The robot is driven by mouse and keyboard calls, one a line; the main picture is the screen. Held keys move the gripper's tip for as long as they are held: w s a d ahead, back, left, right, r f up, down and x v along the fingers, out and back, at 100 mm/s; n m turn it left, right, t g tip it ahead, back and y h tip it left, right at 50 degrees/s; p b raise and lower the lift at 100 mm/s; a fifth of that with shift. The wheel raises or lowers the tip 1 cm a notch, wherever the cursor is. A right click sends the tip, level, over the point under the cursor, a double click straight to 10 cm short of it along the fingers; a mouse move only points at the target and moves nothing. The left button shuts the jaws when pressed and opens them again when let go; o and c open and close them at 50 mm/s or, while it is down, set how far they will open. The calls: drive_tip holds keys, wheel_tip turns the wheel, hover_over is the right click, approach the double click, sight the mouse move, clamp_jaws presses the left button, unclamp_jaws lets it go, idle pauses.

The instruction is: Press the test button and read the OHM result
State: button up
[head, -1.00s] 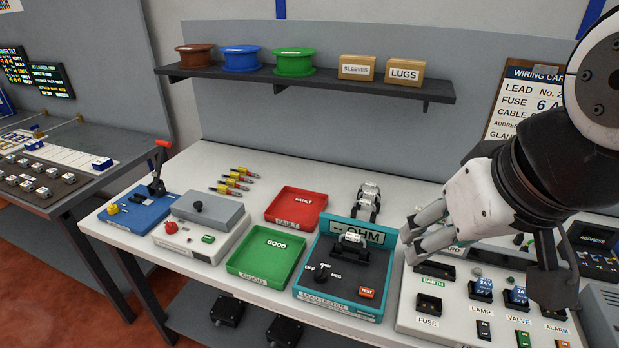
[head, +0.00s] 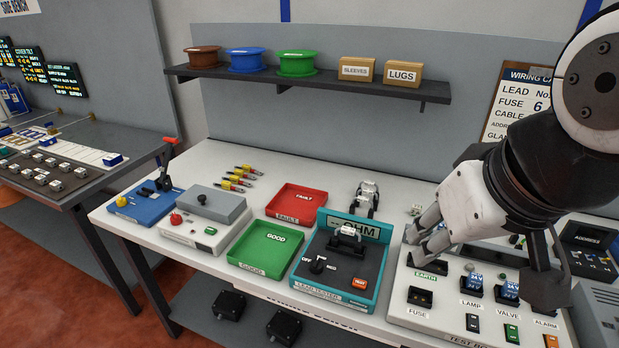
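The teal lead tester (head: 330,296) stands on the white bench in the head view. Its orange TEST button (head: 359,284) is at the front right, uncovered. Its display (head: 368,230) shows OHM; the characters to the left are partly hidden by the metal piece (head: 347,236) in the tester's black holder. A black rotary knob (head: 318,265) sits beside the OFF mark. My gripper (head: 418,247) is above and to the right of the tester, over the back left of the test box, apart from the button. Its fingers look close together; the gap between them is unclear.
The green GOOD tray (head: 262,268) and red FAULT tray (head: 290,219) are left of and behind the tester. The test box (head: 403,312), with switches and fuse holder, lies close to its right. A shelf (head: 432,92) with spools and boxes hangs above.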

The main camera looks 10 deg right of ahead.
clamp_jaws()
idle(1.0)
